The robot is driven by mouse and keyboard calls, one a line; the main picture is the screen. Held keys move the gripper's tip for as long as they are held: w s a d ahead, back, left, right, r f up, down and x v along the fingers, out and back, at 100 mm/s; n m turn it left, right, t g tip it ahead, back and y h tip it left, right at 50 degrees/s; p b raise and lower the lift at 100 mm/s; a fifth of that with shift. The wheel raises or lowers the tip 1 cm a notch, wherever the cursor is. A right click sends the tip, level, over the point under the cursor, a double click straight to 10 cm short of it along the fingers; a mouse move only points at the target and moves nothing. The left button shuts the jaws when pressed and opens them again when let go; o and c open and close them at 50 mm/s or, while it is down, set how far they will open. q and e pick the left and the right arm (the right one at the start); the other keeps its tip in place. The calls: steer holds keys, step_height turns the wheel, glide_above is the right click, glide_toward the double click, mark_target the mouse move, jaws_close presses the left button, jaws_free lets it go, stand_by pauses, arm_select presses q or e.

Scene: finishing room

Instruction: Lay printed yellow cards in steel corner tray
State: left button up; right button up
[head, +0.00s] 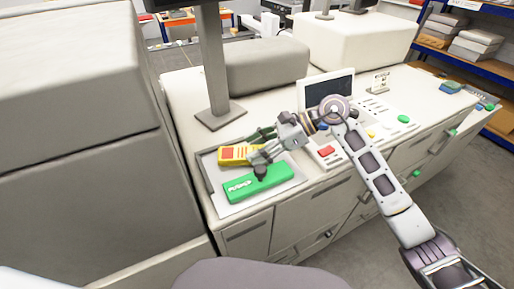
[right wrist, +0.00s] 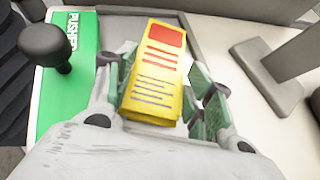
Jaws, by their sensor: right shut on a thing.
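A yellow card stack (head: 229,154) with a red square and printed lines is at the back part of the grey steel tray (head: 207,178). My right gripper (head: 254,149) is shut on it from the right. In the right wrist view the yellow stack (right wrist: 158,75) sits between the green-padded fingers (right wrist: 165,88). I cannot tell whether its underside touches the tray. My left gripper is out of view.
A grey post on a square base (head: 220,116) stands behind the tray. A control panel with a screen (head: 328,90) and coloured buttons is to the right. A large grey machine (head: 80,100) borders the left.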

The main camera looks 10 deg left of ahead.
steer(key=shift+f, duration=0.1)
steer(key=o, duration=1.2)
steer(key=shift+o, duration=0.5)
steer(key=shift+f, duration=0.1)
steer(key=shift+d, duration=0.1)
steer(key=v, duration=1.2)
steer(key=shift+w, duration=0.15)
